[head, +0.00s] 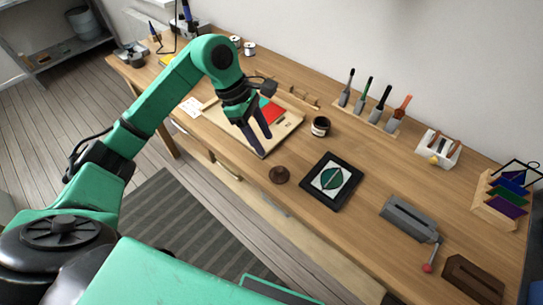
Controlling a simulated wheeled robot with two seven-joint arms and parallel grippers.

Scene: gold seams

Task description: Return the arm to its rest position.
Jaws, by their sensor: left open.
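My left arm comes in from the left and reaches over the wooden workbench (340,217). My left gripper (258,146) points down, with its two dark fingers apart and nothing seen between them. It hangs above or in front of a light wooden tray (284,128) that has a red piece (272,108) on it. The arm and gripper hide part of the tray. I cannot tell how high the fingertips are above it. My right gripper is not in view.
A black framed tile with a green leaf shape (318,191), a brown round knob-like piece (279,174) and a dark cup (320,127) stand nearby. A tool rack (369,119) is at the back. A grey device with a red-knobbed handle (408,219) is right.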

